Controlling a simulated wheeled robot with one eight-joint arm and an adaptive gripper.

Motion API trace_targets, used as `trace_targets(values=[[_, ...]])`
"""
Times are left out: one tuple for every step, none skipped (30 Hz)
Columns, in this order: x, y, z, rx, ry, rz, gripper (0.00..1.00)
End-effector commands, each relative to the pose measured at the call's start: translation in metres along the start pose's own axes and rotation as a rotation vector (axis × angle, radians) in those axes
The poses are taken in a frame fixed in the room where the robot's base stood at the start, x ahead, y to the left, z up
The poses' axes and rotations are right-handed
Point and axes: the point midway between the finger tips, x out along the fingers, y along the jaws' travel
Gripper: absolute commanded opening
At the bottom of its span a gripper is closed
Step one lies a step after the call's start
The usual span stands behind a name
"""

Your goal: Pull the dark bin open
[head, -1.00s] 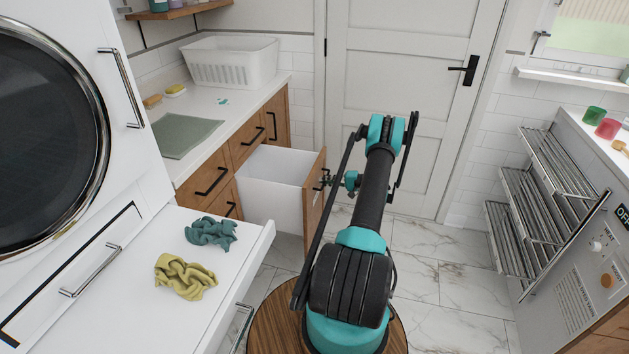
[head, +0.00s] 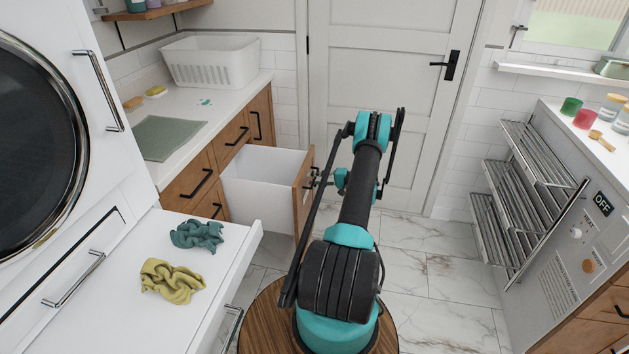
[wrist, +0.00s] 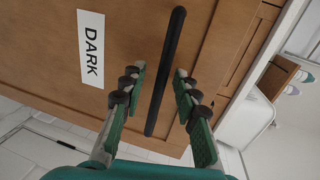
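The dark bin is a pull-out with a tall white box (head: 262,180) and a wooden front (head: 303,193). It stands pulled well out of the wooden cabinet at the left. In the wrist view its front (wrist: 205,30) carries a white "DARK" label (wrist: 91,48) and a black bar handle (wrist: 166,70). My gripper (wrist: 158,95) is open, one finger on each side of the handle, with a visible gap on both sides. In the head view the arm reaches to the bin front, and the fingers are too small to judge there.
A white drawer top (head: 225,258) with a teal cloth (head: 197,235) and a yellow cloth (head: 172,281) juts out at the near left. Metal racks (head: 520,200) stand out at the right. The tiled floor (head: 428,270) between is clear up to the closed door (head: 378,60).

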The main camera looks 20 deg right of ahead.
Motion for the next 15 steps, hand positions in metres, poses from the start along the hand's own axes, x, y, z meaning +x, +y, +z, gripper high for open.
trace_targets(values=[[0.000, 0.000, 0.000, 0.000, 0.000, 0.000, 0.31], [0.000, 0.000, 0.000, 0.000, 0.000, 0.000, 0.31], [-0.002, 0.000, 0.000, 0.000, 0.000, 0.000, 0.31], [-0.003, 0.000, 0.000, 0.000, 0.001, 0.000, 0.31], [-0.005, 0.000, 0.000, 0.000, 0.001, 0.000, 0.31], [-0.009, 0.000, -0.001, 0.000, 0.002, 0.000, 0.31], [-0.013, 0.000, -0.001, 0.001, 0.003, 0.000, 0.31], [-0.018, 0.000, -0.001, 0.001, 0.003, 0.000, 0.31], [-0.025, 0.000, -0.001, 0.001, 0.002, 0.000, 0.31], [-0.030, 0.000, -0.001, 0.001, 0.003, 0.000, 0.31], [-0.037, 0.000, -0.001, 0.001, 0.004, 0.000, 0.31], [-0.045, 0.000, -0.001, 0.002, 0.004, 0.000, 0.31], [-0.051, 0.000, -0.001, 0.001, 0.003, 0.000, 0.31], [-0.058, 0.000, -0.001, 0.001, 0.004, 0.000, 0.31], [-0.067, 0.000, -0.001, 0.002, 0.004, 0.000, 0.31]])
